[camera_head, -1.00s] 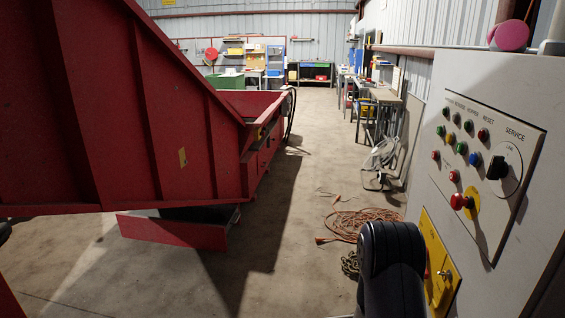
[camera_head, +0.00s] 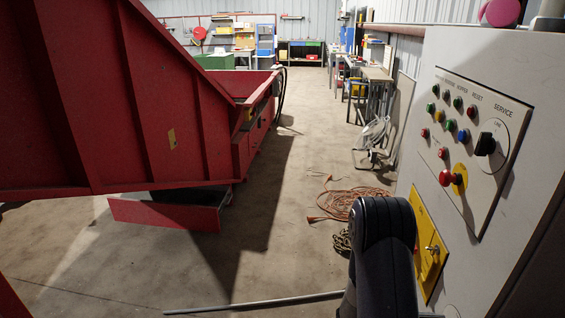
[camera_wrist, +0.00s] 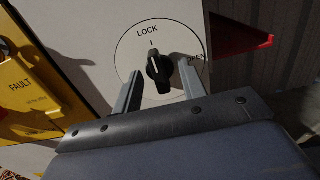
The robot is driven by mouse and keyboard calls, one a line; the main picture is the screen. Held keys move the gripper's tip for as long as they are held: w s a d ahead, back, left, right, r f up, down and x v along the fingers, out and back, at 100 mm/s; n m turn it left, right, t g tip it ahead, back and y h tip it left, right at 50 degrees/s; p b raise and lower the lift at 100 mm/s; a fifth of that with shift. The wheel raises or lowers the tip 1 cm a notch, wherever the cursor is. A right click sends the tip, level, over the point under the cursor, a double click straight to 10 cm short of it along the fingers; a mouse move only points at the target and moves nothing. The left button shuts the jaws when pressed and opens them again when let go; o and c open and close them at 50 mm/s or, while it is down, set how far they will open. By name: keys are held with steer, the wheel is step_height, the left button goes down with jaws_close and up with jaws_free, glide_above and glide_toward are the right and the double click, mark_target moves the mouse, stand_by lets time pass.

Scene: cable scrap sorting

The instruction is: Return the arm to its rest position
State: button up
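My gripper (camera_wrist: 160,85) shows in the wrist view with its two grey fingers apart. A black rotary knob (camera_wrist: 158,70) on a round white plate marked LOCK appears between the fingers, with gaps on both sides and its pointer near the "I" mark. I cannot tell how far the fingertips are from the plate. In the head view a black link of my arm (camera_head: 383,255) rises at the bottom, beside the grey control cabinet (camera_head: 440,70). My gripper is hidden in that view.
The cabinet carries a panel of buttons (camera_head: 465,140) and a yellow plate (camera_head: 428,245) low down. A large red machine (camera_head: 130,110) fills the left. An orange cable (camera_head: 350,200) and a grey rod (camera_head: 255,303) lie on the floor. Open floor runs between machine and cabinet.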

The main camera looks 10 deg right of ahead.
steer(key=m+b, duration=0.8)
steer(key=m, duration=0.1)
steer(key=shift+a+f, duration=0.1)
steer(key=shift+a, duration=0.05)
steer(key=shift+m, duration=0.3)
